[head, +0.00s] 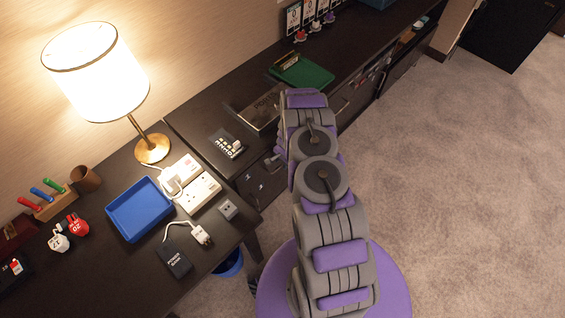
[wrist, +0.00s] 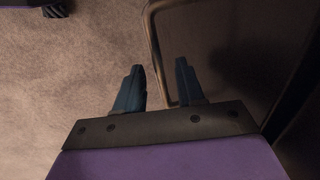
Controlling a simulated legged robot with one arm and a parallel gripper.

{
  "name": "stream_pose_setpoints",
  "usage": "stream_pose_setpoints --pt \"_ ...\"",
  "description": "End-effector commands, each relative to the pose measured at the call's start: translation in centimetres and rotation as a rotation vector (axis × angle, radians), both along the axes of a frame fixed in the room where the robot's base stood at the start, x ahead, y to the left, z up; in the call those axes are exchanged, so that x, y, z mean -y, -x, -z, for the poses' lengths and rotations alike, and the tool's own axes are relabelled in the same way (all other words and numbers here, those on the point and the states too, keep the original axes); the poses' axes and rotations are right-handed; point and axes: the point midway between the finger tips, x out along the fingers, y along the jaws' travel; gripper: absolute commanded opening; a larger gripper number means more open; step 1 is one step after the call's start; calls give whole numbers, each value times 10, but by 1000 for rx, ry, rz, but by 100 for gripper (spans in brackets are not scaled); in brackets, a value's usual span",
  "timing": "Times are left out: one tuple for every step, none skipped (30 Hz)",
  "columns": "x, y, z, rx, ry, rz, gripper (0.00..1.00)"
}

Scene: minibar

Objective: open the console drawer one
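The dark console (head: 205,105) runs along the wall in the head view, with drawer fronts facing the carpet. I cannot tell which drawer is number one. In the wrist view, a dark drawer front (wrist: 235,60) fills the right side, with a bronze bar handle (wrist: 153,40) on it. My gripper (wrist: 160,66) is open, with two blue-grey fingers apart. The long bar of the handle passes between the fingers in the picture; I see no clear contact. In the head view my arm hides the gripper and this handle.
A desk at left holds a lit lamp (head: 97,75), a blue tray (head: 139,209), power strips and a power bank (head: 174,259). A blue bin (head: 229,263) stands below. A green tray (head: 302,72) lies on the console. Open carpet (head: 460,190) spreads to the right.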

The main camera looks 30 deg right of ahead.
Motion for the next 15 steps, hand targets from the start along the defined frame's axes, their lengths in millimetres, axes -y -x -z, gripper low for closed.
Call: stream_pose_setpoints --pt "0 0 0 0 0 0 38" --pt "0 0 0 0 0 0 38" --pt "0 0 0 0 0 1 38" --pt "0 0 0 0 0 1 38" --pt "0 0 0 0 0 1 38" --pt "0 0 0 -1 0 1 38" --pt "0 0 0 -1 0 1 35" --pt "0 0 0 -1 0 1 32" --pt "0 0 0 -1 0 1 28" --pt "0 0 0 -1 0 1 26" --pt "0 0 0 -1 0 1 23" --pt "0 0 0 -1 0 1 19" --pt "0 1 0 -1 0 1 16" --pt "0 1 0 -1 0 1 13" --pt "0 1 0 -1 0 1 9"
